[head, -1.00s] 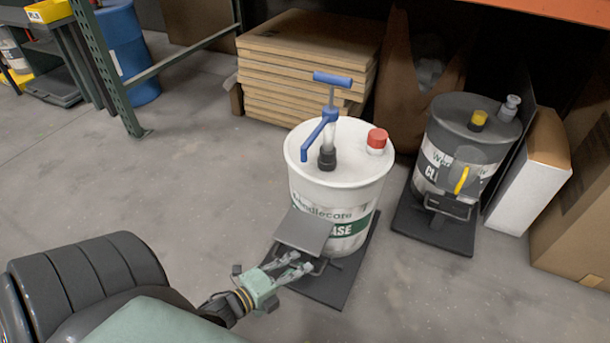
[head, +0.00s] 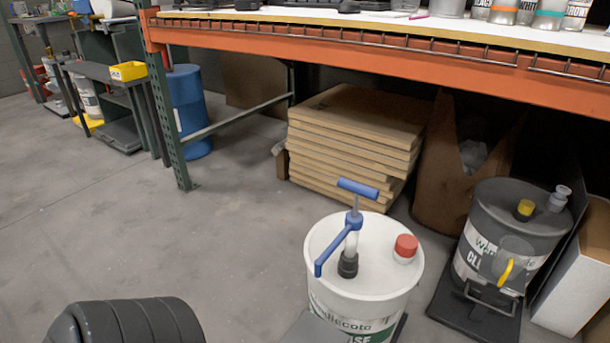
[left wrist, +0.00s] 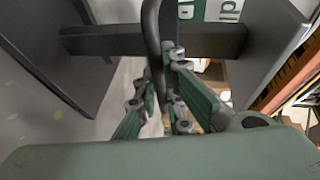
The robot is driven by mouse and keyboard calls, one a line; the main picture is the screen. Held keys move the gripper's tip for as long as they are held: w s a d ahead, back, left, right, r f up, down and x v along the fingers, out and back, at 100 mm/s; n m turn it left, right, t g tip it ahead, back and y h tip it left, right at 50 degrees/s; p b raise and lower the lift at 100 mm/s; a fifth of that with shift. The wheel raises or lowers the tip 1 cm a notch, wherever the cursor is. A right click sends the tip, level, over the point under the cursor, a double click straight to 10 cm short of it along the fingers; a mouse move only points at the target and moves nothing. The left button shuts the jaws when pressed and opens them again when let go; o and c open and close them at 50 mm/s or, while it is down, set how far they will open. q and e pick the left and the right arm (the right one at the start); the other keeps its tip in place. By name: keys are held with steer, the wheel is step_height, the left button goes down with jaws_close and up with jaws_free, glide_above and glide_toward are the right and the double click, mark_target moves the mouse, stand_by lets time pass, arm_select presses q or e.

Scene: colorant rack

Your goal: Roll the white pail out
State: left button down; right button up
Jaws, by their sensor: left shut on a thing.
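The white pail (head: 362,255) stands upright in the lower middle of the head view. It has a blue-handled pump (head: 349,235) and a red cap (head: 405,247) on its lid. Its lower part is cut off by the frame. A grey plate (head: 318,328) shows at its near side. In the left wrist view, my left gripper (left wrist: 165,75) is shut on a dark handle bar (left wrist: 151,30) in front of a dark crossbar (left wrist: 95,40). Part of the pail's green and white label (left wrist: 215,10) shows behind. My left gripper is outside the head view, and my right gripper is in neither view.
A dark grey pail (head: 480,215) on its own base (head: 470,312) stands to the right, beside a white box (head: 570,290). Stacked flat cartons (head: 350,150) lie behind. An orange-edged shelf (head: 350,45) spans above. A green post (head: 170,130) stands left.

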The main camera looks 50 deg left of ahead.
arm_select(q)
steer(key=shift+s+f, duration=0.1)
steer(key=shift+f, duration=0.05)
steer(key=c, duration=1.9)
jaws_free()
steer(key=shift+c, duration=0.2)
steer(key=shift+o, duration=0.5)
steer(key=v, duration=1.2)
